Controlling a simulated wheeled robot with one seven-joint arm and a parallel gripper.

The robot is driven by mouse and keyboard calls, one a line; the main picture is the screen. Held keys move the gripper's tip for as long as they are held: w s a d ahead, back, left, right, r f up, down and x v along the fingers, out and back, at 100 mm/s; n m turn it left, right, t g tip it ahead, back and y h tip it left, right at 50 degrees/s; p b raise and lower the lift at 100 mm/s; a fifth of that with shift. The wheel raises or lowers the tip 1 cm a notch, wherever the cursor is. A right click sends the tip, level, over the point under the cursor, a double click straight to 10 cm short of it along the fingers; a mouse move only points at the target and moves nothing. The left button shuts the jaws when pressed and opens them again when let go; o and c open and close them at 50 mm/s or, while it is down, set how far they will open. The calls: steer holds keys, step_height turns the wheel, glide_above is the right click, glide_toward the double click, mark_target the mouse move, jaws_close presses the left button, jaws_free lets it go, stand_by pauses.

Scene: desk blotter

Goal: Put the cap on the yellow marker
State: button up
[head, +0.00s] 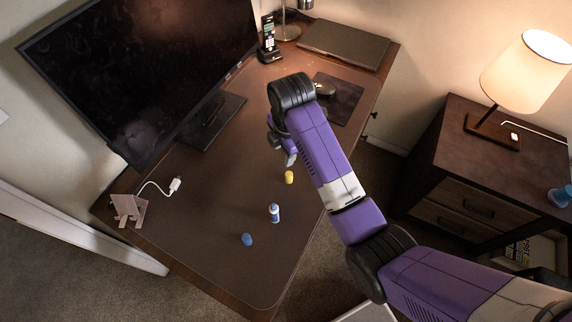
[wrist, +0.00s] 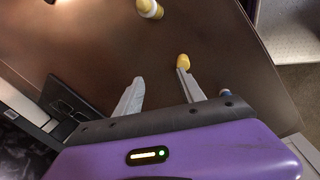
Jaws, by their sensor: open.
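The yellow cap (head: 289,177) is on the desk blotter, and in the wrist view (wrist: 183,61) it shows just past the tip of the right finger. I cannot tell whether that finger touches it. A white and yellow marker (wrist: 150,8) shows at the top edge of the wrist view, partly cut off. In the head view I do not see it; my arm may hide it. My gripper (head: 286,155) is above the blotter, near the cap on its far side. In the wrist view its fingers (wrist: 160,72) are apart with nothing between them.
A white and blue marker (head: 274,212) stands nearer the front, with a blue cap (head: 246,239) beside it. The monitor (head: 140,70) fills the left, its stand (head: 212,120) on the blotter. A phone (head: 268,40) and laptop (head: 343,44) are at the back. The front blotter is mostly clear.

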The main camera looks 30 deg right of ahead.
mark_target(290, 173)
steer(key=s, duration=0.1)
steer(key=s+n+g, duration=0.1)
steer(key=shift+s+d+f+n, duration=0.1)
steer(key=shift+s+f+n, duration=0.2)
steer(key=shift+s+g, duration=0.3)
steer(key=shift+s, duration=0.05)
steer(key=shift+f+n, duration=0.1)
steer(key=shift+n, duration=0.2)
steer(key=shift+d+f+p, duration=0.1)
steer(key=shift+f+p, duration=0.45)
steer(key=shift+f, duration=3.25)
jaws_close()
